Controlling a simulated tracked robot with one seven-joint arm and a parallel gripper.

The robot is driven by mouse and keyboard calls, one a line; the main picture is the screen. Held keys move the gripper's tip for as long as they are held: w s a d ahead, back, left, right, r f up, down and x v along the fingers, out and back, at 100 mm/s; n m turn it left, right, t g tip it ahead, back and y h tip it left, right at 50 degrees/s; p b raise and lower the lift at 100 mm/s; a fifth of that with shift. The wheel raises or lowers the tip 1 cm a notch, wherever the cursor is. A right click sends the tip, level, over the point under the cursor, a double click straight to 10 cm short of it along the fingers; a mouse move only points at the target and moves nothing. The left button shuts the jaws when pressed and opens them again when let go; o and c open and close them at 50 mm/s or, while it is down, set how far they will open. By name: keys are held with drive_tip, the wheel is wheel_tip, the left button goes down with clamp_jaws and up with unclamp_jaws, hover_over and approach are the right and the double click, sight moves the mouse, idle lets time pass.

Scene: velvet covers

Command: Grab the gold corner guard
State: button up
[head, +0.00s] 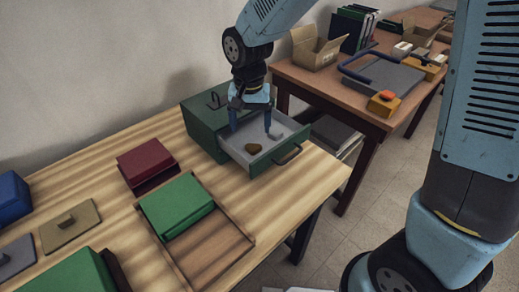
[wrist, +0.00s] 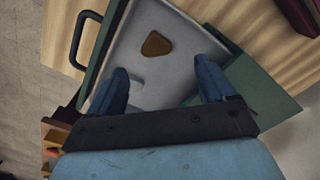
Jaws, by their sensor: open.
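The gold corner guard (head: 253,148) is a small, brownish-gold rounded triangle lying on the grey floor of the open drawer (head: 262,169). In the wrist view the guard (wrist: 156,45) lies ahead of the fingertips, roughly midway between them. My gripper (head: 252,132) is open and empty, pointing down over the drawer, behind the guard in the head view. Its two blue fingers (wrist: 163,77) show apart in the wrist view, and neither appears to touch the guard.
The green cabinet (head: 202,120) holds the pulled-out drawer, with a dark handle (head: 287,155) on its front. A wooden tray (head: 222,250) with a green box (head: 177,205) and a maroon box (head: 146,163) stand left on the table. A second table (head: 350,95) stands behind.

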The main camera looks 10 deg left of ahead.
sight(253, 146)
drive_tip(key=shift+d+f, duration=0.15)
drive_tip(key=shift+f, duration=1.7)
drive_tip(key=shift+d+f, duration=0.15)
drive_tip(key=shift+f, duration=1.7)
drive_tip(key=c, duration=1.1)
drive_tip(key=shift+r, duration=0.15)
